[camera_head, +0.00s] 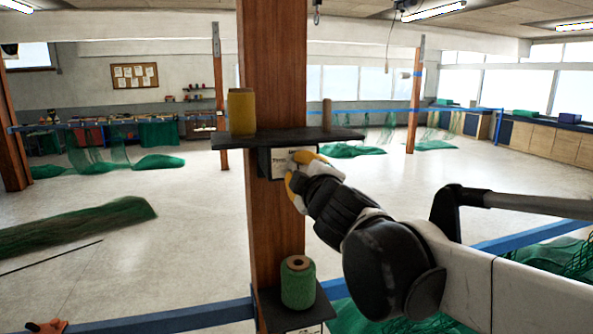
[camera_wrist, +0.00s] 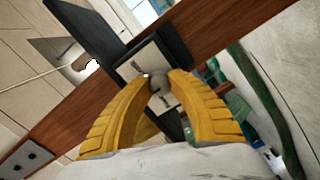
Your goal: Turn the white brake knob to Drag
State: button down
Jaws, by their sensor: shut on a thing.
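My gripper (camera_head: 296,169) reaches in from the right, with yellow fingers at a small dark box under a shelf on the wooden post. A pale label plate (camera_head: 279,163) covers the front of the box, partly hidden by my fingers. In the wrist view my gripper's fingertips (camera_wrist: 158,85) close around a small pale grey-white knob (camera_wrist: 158,80) in front of the cream label plate (camera_wrist: 144,63). The fingers hide the knob's sides. The lettering and the knob's pointing direction cannot be read.
The wooden post (camera_head: 276,215) carries a dark shelf (camera_head: 346,134) with a yellow spool (camera_head: 241,112) and a slim brown spool (camera_head: 327,115). A green twine spool (camera_head: 298,284) sits on a lower shelf. A blue rail (camera_head: 165,320) runs across the front. Green net (camera_head: 75,225) lies on the floor left.

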dwell(0.3)
jog(key=c, duration=1.2)
grip_release()
jog(key=v, duration=1.2)
